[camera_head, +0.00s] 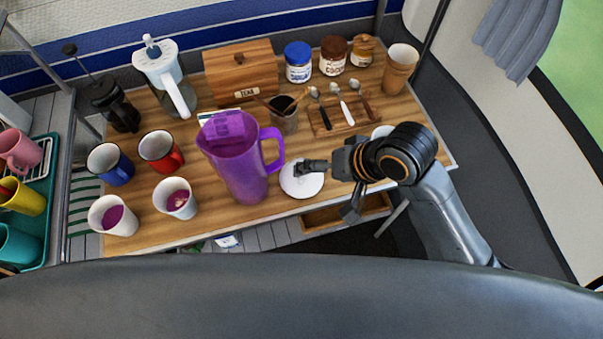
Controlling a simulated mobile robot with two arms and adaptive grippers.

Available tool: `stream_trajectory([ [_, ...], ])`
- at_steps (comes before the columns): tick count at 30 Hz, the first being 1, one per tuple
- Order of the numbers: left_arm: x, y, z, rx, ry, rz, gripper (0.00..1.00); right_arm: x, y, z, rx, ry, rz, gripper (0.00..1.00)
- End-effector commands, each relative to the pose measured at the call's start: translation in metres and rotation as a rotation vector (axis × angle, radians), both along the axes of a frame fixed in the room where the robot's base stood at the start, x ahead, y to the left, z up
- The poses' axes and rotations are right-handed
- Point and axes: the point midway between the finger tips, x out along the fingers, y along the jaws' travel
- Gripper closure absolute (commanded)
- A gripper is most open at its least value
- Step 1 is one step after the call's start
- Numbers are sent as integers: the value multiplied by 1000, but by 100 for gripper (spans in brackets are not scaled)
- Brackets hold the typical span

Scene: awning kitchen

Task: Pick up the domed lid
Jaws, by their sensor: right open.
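A round white piece that looks like the domed lid (301,187) lies on the wooden table near its front edge, just right of the purple pitcher (238,165). My right gripper (326,190) is open, with its arm coming in from the right. One dark finger reaches over the top of the lid and hides part of it; the other finger hangs lower, to the lid's right. I cannot tell whether the finger touches the lid. My left gripper is out of view.
A white rounded object (381,131) shows partly behind my right gripper. Red (161,152) and blue (110,164) mugs and two white cups stand left of the pitcher. A spoon board (342,113) and jars are behind. An open drawer (345,212) juts out below the front edge.

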Motion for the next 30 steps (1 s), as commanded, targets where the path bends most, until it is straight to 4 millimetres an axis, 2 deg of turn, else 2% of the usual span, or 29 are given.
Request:
stream_trajectory([
  [1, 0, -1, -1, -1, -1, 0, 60, 8, 6, 8, -2, 19, -1, 9],
  [5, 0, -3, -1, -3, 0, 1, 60, 15, 14, 20, -21, 124, -46, 9],
  [17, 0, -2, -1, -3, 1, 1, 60, 30, -5, 37, -131, 304, -246, 9],
  [20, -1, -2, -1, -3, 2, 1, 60, 31, -5, 31, -138, 317, -263, 9],
  [30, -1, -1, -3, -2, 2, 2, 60, 36, 13, -29, -136, 319, -265, 9],
])
